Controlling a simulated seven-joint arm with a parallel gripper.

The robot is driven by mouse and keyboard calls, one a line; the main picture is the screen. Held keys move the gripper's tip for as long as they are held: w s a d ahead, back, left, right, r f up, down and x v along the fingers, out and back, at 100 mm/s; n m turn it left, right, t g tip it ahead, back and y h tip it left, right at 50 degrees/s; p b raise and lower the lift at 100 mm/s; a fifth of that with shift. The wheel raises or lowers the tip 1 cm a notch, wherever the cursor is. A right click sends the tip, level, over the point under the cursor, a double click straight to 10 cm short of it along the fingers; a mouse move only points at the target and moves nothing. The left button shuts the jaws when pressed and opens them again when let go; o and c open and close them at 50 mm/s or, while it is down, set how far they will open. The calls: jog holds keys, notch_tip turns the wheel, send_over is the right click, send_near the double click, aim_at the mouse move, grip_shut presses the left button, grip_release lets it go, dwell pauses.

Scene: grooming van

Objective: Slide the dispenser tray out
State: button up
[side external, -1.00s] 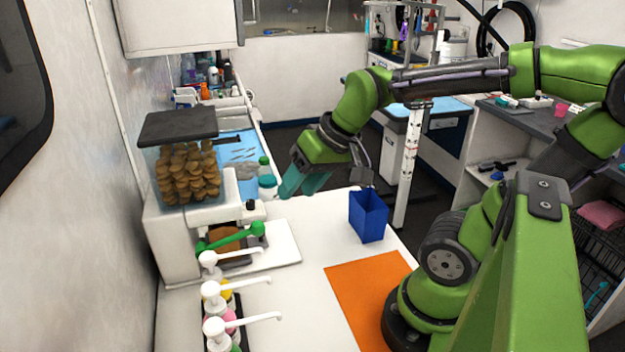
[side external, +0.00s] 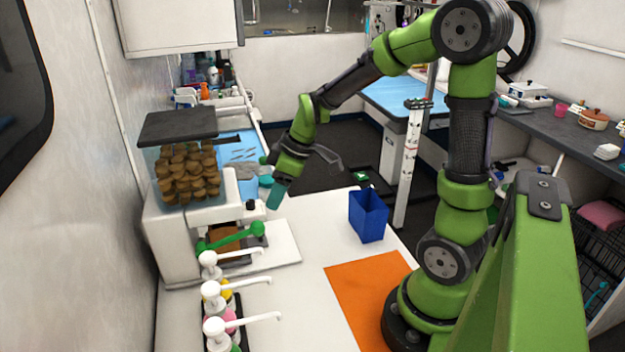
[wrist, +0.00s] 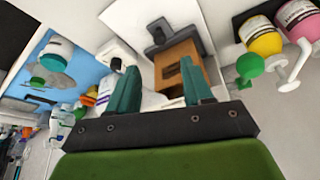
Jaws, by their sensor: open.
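The dispenser (side external: 172,240) is a white machine at the left of the counter, with a clear hopper (side external: 187,172) of brown treats under a dark lid. In the wrist view the brown part (wrist: 190,50) lies beyond my fingers, nearer the right one. My gripper (side external: 277,194) is open and empty, with its teal fingers pointing down above the counter, right of the dispenser and apart from it. Both spread fingers show in the wrist view (wrist: 160,88).
White pump bottles (side external: 222,300) stand in front of the dispenser. A blue bin (side external: 368,215) and an orange mat (side external: 365,290) are to the right on the white counter. The counter between dispenser and bin is clear.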

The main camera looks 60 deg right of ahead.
jog(key=x, duration=1.1)
jog(key=shift+w, duration=0.1)
jog(key=shift+r, duration=0.1)
grip_shut()
